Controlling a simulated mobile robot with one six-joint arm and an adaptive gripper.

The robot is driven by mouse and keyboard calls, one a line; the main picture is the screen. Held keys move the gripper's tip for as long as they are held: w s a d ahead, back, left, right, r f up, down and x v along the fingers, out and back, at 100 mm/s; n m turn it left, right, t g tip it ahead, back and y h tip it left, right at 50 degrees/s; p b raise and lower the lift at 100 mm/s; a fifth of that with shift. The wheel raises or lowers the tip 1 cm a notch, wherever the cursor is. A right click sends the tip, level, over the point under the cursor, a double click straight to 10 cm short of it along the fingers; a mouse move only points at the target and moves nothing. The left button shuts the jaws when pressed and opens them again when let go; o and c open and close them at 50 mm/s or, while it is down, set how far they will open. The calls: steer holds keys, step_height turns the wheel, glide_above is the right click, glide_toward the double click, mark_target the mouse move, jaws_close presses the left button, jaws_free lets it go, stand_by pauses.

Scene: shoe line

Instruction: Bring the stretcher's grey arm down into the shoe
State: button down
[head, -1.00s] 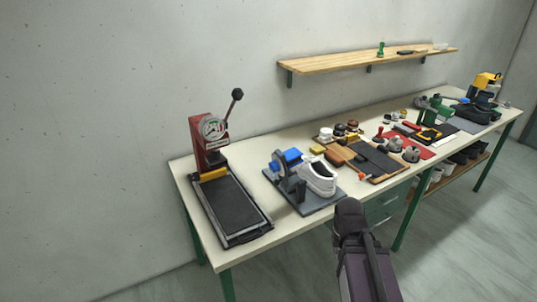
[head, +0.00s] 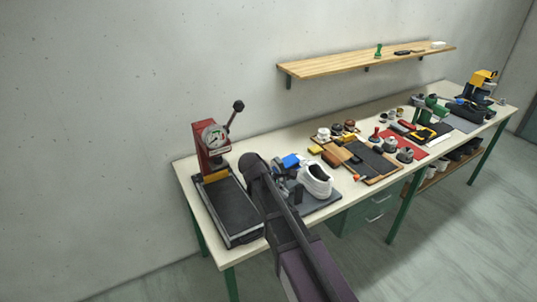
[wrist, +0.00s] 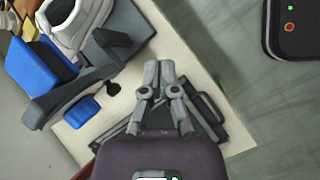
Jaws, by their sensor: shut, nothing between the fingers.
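The white shoe (head: 315,181) rests on the stretcher's dark grey base (head: 326,206), with the blue block (head: 291,161) beside it. My arm covers the stretcher's left part in the head view. In the wrist view the shoe (wrist: 78,22) is at the top left, next to the large blue block (wrist: 40,64). The stretcher's grey arm (wrist: 62,96) lies between them and my gripper, with a small blue piece (wrist: 81,112) by it; I cannot tell its tilt. My gripper (wrist: 159,68) is shut and empty, to the right of the stretcher and apart from it.
The red press (head: 207,146) with its upright lever and black tray (head: 225,210) stands at the bench's left end, close to my arm. A tool board (head: 372,160) and several small tools crowd the bench to the right. A wooden shelf (head: 365,60) hangs behind.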

steer(key=w+a+r+n+t+h+p, duration=0.1)
steer(key=w+a+r+n+p, duration=0.1)
steer(key=a+r+n, duration=0.2)
steer(key=w+a+r+n+t+h+p, duration=0.1)
steer(key=a+r+n, duration=0.3)
steer(key=a, duration=0.7)
steer(key=shift+w+a+r+t+p, duration=0.25)
steer(key=shift+w+r+t+p, duration=0.1)
steer(key=shift+r+t+p, duration=0.4)
steer(key=b, duration=0.5)
glide_toward(276, 163)
steer(key=x, duration=0.6)
steer(key=shift+w+a+f, duration=0.1)
steer(key=shift+w+f, duration=0.05)
steer(key=shift+f, duration=0.5)
steer(key=shift+w+d, duration=0.25)
steer(key=shift+d, duration=0.1)
steer(key=shift+a, duration=0.1)
